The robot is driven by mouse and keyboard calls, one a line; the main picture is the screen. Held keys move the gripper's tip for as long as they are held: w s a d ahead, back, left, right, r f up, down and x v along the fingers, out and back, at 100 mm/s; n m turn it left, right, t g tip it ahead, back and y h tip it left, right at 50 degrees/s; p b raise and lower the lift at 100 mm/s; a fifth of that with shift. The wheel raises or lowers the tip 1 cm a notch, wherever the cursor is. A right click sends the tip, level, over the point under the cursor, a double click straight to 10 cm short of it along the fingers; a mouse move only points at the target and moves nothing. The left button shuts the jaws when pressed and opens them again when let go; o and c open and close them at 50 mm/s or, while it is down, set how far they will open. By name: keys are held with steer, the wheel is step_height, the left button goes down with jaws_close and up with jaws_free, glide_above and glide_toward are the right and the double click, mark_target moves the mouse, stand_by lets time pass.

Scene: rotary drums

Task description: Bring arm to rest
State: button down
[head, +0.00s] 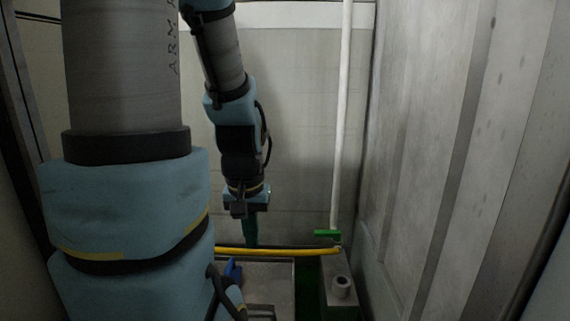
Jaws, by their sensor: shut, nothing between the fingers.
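My arm (240,140) reaches down from the top of the head view, in blue and grey links. My gripper (250,230) is at its lower end and points downward. It is shut and I see nothing held in it. Its tips show small and dark, just above and behind a yellow bar (285,251); I cannot tell whether they touch anything. A large arm link of mine fills the left of the view and hides what is behind it.
A white vertical pipe (341,120) runs down to a green handle (327,234) at the bar's right end. A grey block with a round fitting (342,287) stands below. A ribbed grey panel (425,150) closes off the right; a grey wall (300,110) stands behind.

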step_height(320, 180, up, 38)
steer(key=p, duration=3.6)
steer(key=shift+w+p, duration=0.3)
steer(key=shift+p, duration=0.05)
